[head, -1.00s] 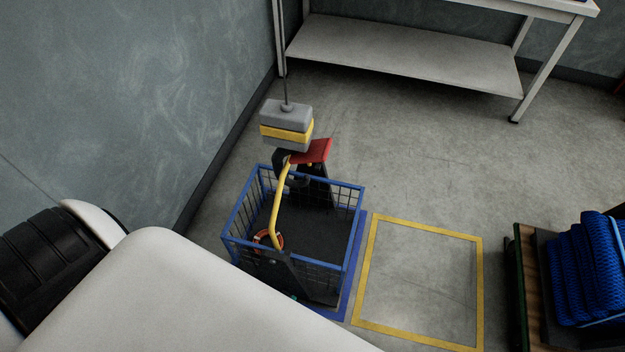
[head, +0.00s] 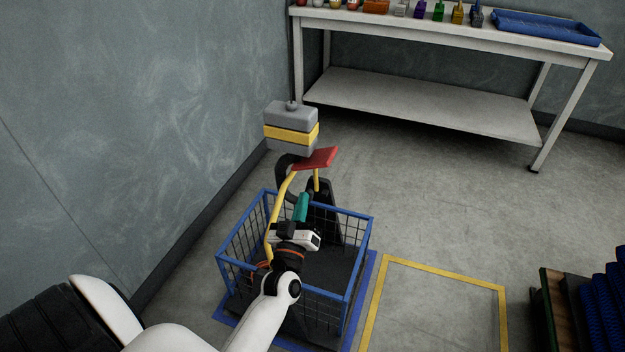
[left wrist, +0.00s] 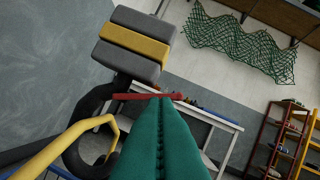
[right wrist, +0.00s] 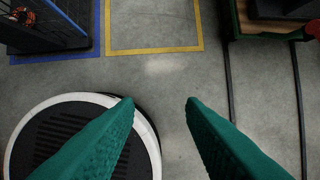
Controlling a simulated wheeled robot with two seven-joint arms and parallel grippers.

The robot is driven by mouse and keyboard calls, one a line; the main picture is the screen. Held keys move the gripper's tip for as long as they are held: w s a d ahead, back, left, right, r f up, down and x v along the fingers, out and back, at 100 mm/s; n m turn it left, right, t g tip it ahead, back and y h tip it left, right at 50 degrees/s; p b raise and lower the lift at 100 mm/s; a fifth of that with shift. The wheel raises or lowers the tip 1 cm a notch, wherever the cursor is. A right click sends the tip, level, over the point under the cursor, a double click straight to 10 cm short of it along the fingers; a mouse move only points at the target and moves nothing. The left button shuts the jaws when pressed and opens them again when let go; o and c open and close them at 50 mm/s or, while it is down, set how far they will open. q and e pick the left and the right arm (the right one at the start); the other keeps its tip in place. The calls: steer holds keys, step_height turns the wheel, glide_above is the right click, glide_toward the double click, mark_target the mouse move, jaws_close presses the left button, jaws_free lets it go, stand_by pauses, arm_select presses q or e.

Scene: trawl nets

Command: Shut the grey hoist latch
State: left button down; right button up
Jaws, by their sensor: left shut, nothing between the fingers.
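The hoist block (head: 292,126) is grey with a yellow band and hangs over a blue wire cage; it also shows in the left wrist view (left wrist: 135,45). Below it is a dark hook (head: 284,170), with a red latch plate (head: 316,158) sticking out to the right. The latch looks edge-on in the left wrist view (left wrist: 130,96). My left gripper (head: 304,198) is shut and empty, just below the latch; its teal fingertips (left wrist: 165,102) overlap the latch's right end in the left wrist view. I cannot tell whether they touch. My right gripper (right wrist: 160,102) is open and empty above the floor.
The blue cage (head: 360,255) stands under the hook, and a yellow bail (head: 275,220) rises from it to the hook. A workbench (head: 430,100) stands behind against the wall. A yellow floor square (head: 440,272) is clear. Blue netting (head: 600,315) is at the right.

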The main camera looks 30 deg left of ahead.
mark_target(316, 166)
arm_select(q)
steer(key=shift+r, duration=0.1)
